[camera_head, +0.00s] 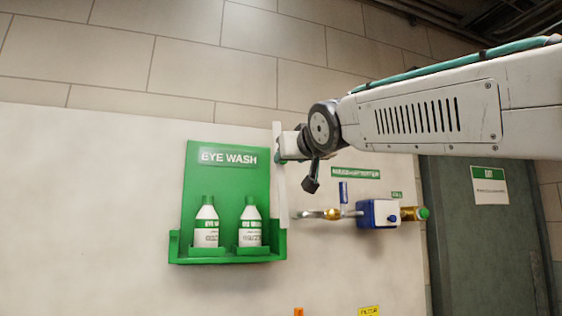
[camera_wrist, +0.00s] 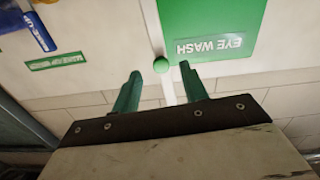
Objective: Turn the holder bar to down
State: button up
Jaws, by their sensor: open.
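The holder bar (camera_head: 281,200) is a long white bar standing upright along the right edge of the green eye wash board (camera_head: 225,177). In the wrist view, which is upside down, the white bar (camera_wrist: 150,22) runs past a round green knob (camera_wrist: 161,65). My gripper (camera_wrist: 160,77) is open, with its two green fingers apart on either side of the bar's line. The knob sits in the gap at fingertip level, touching neither finger in view. How deep it is between them I cannot tell. In the head view my wrist hides the knob.
Two white bottles (camera_head: 207,226) stand on the green shelf. To the right, a brass pipe with a blue valve body (camera_head: 378,213) and a blue tag (camera_head: 344,192) sticks out below my arm. A grey door (camera_head: 487,240) is farther right. The wall above is bare.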

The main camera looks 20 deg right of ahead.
aim_at(282, 172)
jog(key=w, duration=0.5)
jog(key=w+r, duration=0.1)
jog(key=w, duration=0.2)
jog(key=shift+s, duration=0.1)
jog(key=shift+c, duration=0.3)
jog(key=shift+a, duration=0.1)
grip_shut()
